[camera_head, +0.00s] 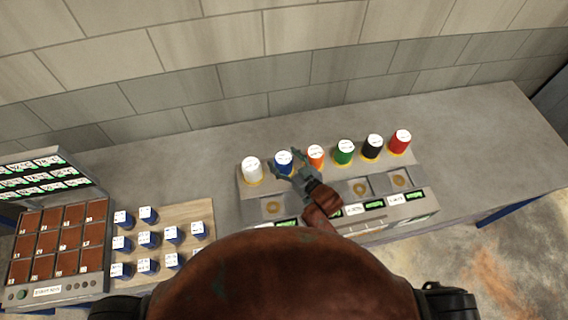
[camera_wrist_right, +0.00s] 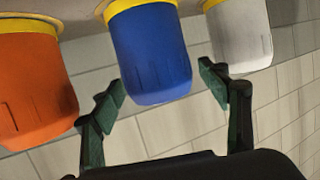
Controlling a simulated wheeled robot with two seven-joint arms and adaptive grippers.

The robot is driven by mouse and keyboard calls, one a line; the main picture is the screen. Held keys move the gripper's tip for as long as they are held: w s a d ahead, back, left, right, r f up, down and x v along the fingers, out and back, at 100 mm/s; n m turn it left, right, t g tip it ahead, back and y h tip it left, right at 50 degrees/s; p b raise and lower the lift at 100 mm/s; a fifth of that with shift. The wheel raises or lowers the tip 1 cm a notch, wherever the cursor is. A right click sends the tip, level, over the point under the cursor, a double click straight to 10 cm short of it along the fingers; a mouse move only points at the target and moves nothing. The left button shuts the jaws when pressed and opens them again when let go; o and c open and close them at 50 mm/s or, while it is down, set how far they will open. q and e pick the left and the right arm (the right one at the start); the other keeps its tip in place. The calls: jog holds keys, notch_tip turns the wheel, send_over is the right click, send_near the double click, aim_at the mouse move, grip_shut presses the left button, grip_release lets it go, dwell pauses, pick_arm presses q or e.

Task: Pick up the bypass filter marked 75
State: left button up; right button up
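Several capped filters stand in a row on a sloped grey panel: white (camera_head: 251,169), blue (camera_head: 283,161), orange (camera_head: 315,156), green (camera_head: 344,151), black (camera_head: 373,146) and red (camera_head: 400,142). Their top markings are too small to read, so I cannot tell which is 75. My right gripper (camera_head: 289,164) is at the blue filter. In the right wrist view its open fingers (camera_wrist_right: 162,82) lie on either side of the blue filter (camera_wrist_right: 150,50), with gaps visible. The orange (camera_wrist_right: 32,85) and white (camera_wrist_right: 238,35) filters flank it. My left gripper is out of view.
Below the row, the panel has square recesses with gold rings (camera_head: 401,181) and green-lit labels. At left, a wooden board (camera_head: 190,215) holds several blue-and-white cubes, beside a brown-celled rack (camera_head: 48,240) with a display. The bench (camera_head: 480,150) is clear at right. A block wall stands behind.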

jog(key=c, duration=1.4)
jog(key=shift+c, duration=0.4)
jog(key=shift+r, duration=0.15)
